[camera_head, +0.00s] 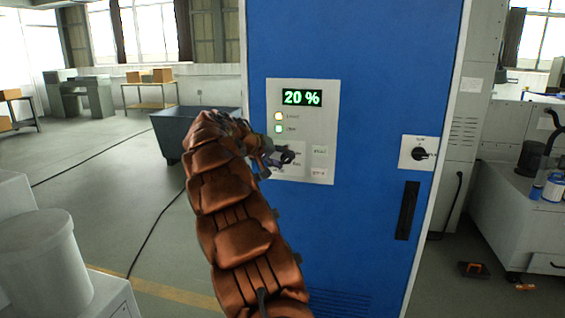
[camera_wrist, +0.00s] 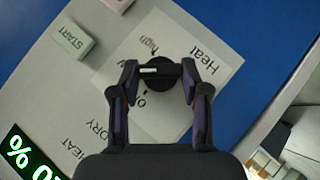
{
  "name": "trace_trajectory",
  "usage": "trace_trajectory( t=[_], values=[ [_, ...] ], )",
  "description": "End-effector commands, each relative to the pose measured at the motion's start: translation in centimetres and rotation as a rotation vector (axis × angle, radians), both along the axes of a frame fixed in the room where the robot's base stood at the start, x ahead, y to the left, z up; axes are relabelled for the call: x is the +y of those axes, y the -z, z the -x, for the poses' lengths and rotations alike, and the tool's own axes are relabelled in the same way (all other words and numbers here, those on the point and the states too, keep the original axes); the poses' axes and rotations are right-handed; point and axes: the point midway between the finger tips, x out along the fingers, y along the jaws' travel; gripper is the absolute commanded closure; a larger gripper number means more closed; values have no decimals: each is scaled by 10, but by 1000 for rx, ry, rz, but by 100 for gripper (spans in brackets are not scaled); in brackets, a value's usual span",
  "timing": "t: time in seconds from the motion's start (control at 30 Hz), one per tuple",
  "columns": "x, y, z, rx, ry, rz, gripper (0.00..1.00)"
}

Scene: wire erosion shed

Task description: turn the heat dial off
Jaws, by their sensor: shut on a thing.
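The heat dial (camera_wrist: 158,83) is a round black knob on a pale plate marked "Heat" in the wrist view. Its white mark points left in that picture, between the word "high" and a partly covered label starting with "O". My gripper (camera_wrist: 160,70) has its two fingertips on opposite sides of the knob and is shut on it. In the head view my gripper (camera_head: 284,157) is at the lower left of the white control panel (camera_head: 325,130) and hides most of the dial. The green display (camera_head: 302,97) reads 20 %.
The panel is on a tall blue cabinet (camera_head: 375,60). Two small lit lamps sit below the display. A START button (camera_wrist: 72,39) is near the dial. A black rotary switch (camera_head: 420,153) and a door handle (camera_head: 407,210) are to the right. A grey bin (camera_head: 185,130) stands behind my arm.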

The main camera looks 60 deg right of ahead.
Motion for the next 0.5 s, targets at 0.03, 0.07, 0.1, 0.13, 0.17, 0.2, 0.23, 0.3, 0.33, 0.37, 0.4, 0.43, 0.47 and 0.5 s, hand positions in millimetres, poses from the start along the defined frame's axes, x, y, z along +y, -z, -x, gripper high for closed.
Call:
trace_trajectory(
  t=[0.03, 0.07, 0.1, 0.13, 0.17, 0.2, 0.23, 0.3, 0.33, 0.37, 0.4, 0.43, 0.47, 0.5],
  values=[
    [0, 4, -2, 42, -2, 16, 89],
    [0, 5, -2, 69, -2, 24, 89],
    [1, 5, -2, 104, 0, 38, 89],
    [1, 5, -1, 131, 0, 46, 89],
    [1, 5, -2, 158, 0, 57, 89],
    [1, 5, -2, 193, -1, 70, 89],
    [1, 5, -3, 221, -2, 81, 89],
    [1, 6, -3, 282, -1, 103, 89],
    [1, 6, -3, 309, -1, 114, 89],
    [1, 7, -3, 337, -1, 123, 89],
    [1, 7, -3, 374, -1, 135, 89],
    [1, 8, -3, 399, 0, 144, 89],
    [1, 8, -3, 424, 1, 154, 89],
    [1, 8, -3, 457, 1, 165, 89]
  ],
)
